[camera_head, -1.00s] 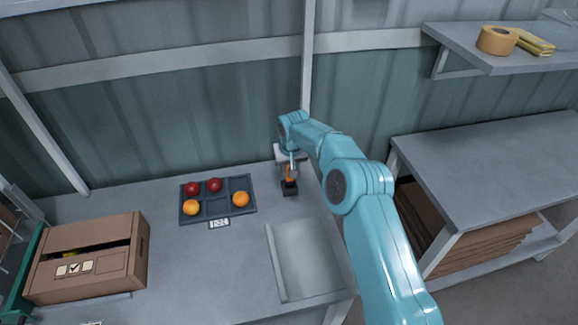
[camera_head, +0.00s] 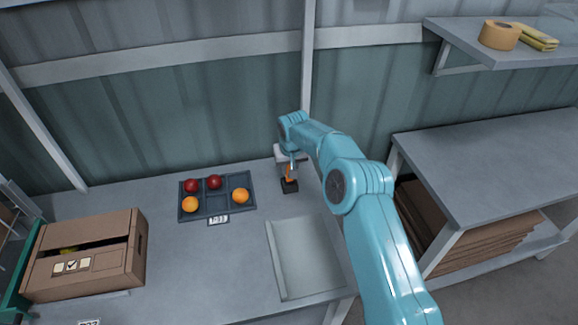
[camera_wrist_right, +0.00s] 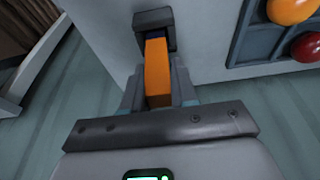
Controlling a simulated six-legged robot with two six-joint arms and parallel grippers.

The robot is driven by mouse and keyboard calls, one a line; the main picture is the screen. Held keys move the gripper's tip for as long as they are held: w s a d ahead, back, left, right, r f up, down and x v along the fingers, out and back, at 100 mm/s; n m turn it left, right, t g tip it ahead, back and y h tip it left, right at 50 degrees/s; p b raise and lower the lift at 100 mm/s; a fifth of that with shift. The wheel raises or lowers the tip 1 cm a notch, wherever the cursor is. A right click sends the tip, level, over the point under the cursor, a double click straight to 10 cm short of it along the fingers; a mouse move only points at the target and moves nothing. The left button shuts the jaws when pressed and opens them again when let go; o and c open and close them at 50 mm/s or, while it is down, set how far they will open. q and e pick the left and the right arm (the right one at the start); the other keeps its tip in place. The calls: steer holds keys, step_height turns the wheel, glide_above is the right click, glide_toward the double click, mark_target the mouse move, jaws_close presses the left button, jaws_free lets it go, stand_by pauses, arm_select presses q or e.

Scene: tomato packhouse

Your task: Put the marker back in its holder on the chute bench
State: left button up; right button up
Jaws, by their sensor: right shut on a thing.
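The orange marker (camera_head: 289,174) is upright at the back right of the chute bench (camera_head: 190,270). It also shows in the right wrist view (camera_wrist_right: 157,72). The small dark holder (camera_head: 290,187) is at the marker's lower end; the holder is at the top of the wrist view (camera_wrist_right: 153,18). The marker's far end meets the holder's opening there; I cannot tell how deep it sits. My right gripper (camera_head: 290,165) is shut on the marker, with a finger on each side (camera_wrist_right: 157,90). My left gripper is not in view.
A dark tray (camera_head: 217,202) with red and orange tomatoes lies left of the holder. A shallow grey chute tray (camera_head: 305,260) lies in front of it. A cardboard box (camera_head: 115,265) stands at the left. A wall shelf (camera_head: 480,45) and a side table (camera_head: 490,165) are at the right.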

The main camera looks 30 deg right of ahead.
steer(key=shift+f+b, duration=0.7)
steer(key=shift+f, duration=0.25)
steer(key=o, duration=1.1)
steer(key=shift+c, duration=0.2)
steer(key=c, duration=0.3)
steer(key=shift+r+p, duration=2)
steer(key=shift+r, duration=1.6)
steer(key=shift+f, duration=0.1)
steer(key=shift+s, duration=0.15)
